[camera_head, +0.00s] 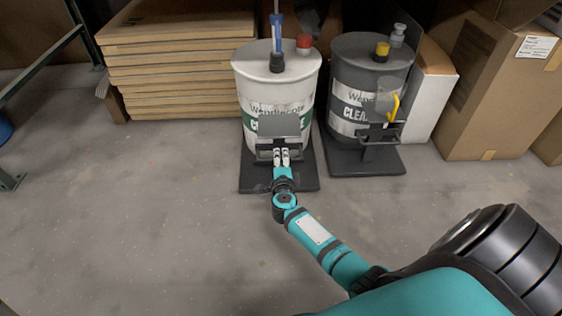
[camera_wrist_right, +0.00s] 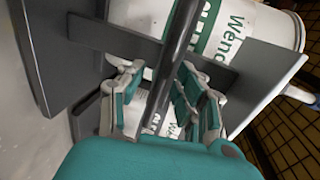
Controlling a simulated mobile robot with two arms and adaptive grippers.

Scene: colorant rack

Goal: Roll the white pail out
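The white pail (camera_head: 250,88), with a green band and a red cap on its lid, stands upright on a dark wheeled base (camera_head: 252,178). A dark frame with a grey plate (camera_head: 279,125) is at its front. My right gripper (camera_head: 281,153) is at this frame, low in front of the pail. In the right wrist view, the dark handle bar (camera_wrist_right: 178,62) passes between the spread fingers of my right gripper (camera_wrist_right: 165,95), with gaps visible beside it. The pail (camera_wrist_right: 255,25) is behind the bar. My left gripper is out of view.
A dark grey pail (camera_head: 365,80) on its own base (camera_head: 385,163) stands close on the right. Stacked flat boards (camera_head: 170,75) are at the back left. Cardboard boxes (camera_head: 490,85) are at the right. The floor (camera_head: 130,210) in front is clear.

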